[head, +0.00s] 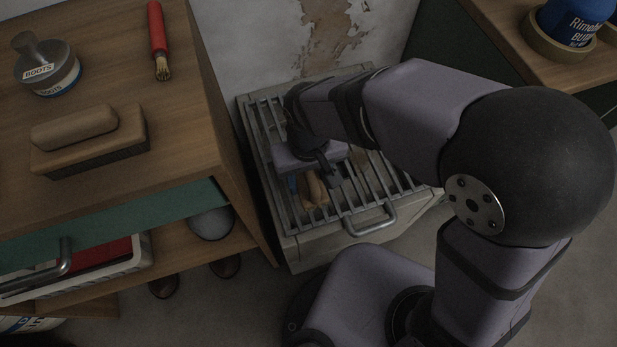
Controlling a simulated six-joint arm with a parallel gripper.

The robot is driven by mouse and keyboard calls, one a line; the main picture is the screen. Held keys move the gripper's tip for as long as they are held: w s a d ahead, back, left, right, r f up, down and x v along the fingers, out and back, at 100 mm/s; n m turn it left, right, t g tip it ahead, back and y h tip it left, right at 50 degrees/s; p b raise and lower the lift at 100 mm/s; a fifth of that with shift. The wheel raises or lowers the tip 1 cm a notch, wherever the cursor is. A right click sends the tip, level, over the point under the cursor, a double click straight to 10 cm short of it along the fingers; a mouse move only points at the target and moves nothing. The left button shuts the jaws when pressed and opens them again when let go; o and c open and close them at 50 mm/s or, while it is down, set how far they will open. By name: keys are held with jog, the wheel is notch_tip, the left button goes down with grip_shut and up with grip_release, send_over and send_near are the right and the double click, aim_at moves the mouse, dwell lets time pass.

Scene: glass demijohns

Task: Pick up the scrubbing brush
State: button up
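My gripper (318,178) points down over the slatted top of a pale metal unit. A dark finger shows on its right side; the rest of the gripper is mostly hidden by my arm, so its opening is unclear. Just below it a tan wooden object (315,190) lies on or between the slats, with a bit of blue beside it. It may be the scrubbing brush, but it is partly covered. I cannot tell whether the gripper touches it. A wooden block with a rounded grip and dark underside (90,143) lies on the left cabinet top; it also looks brush-like.
The slatted unit (258,150) has a front handle (370,222) and stands beside the wooden cabinet (190,130). On the cabinet are a tin labelled BOOTS (48,70) and a red-handled paintbrush (157,40). A blue tub (572,22) stands on the right-hand top.

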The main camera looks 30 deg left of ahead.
jog(key=shift+r, duration=0.15)
notch_tip(320, 180, up, 10)
jog(key=p, duration=0.4)
jog(key=shift+o, duration=1.2)
jog(key=shift+w+d+r+p, duration=0.1)
jog(key=shift+w+r+p, duration=0.15)
jog(key=shift+r+p, duration=0.3)
jog(key=w+d+r+m+p, duration=0.1)
jog(key=w+d+m+p, duration=0.15)
jog(key=d+p, duration=1.15)
jog(key=w+a+f+n+p, duration=0.1)
jog(key=w+a, duration=0.1)
jog(key=w+a+f, duration=0.2)
jog(key=a, duration=0.1)
jog(key=w+a+f+n+p, duration=0.1)
jog(key=w+a, duration=0.1)
jog(key=shift+w+a+f+n+p, duration=0.2)
jog(key=shift+w+a+n+p, duration=0.1)
jog(key=shift+a+n+p, duration=0.1)
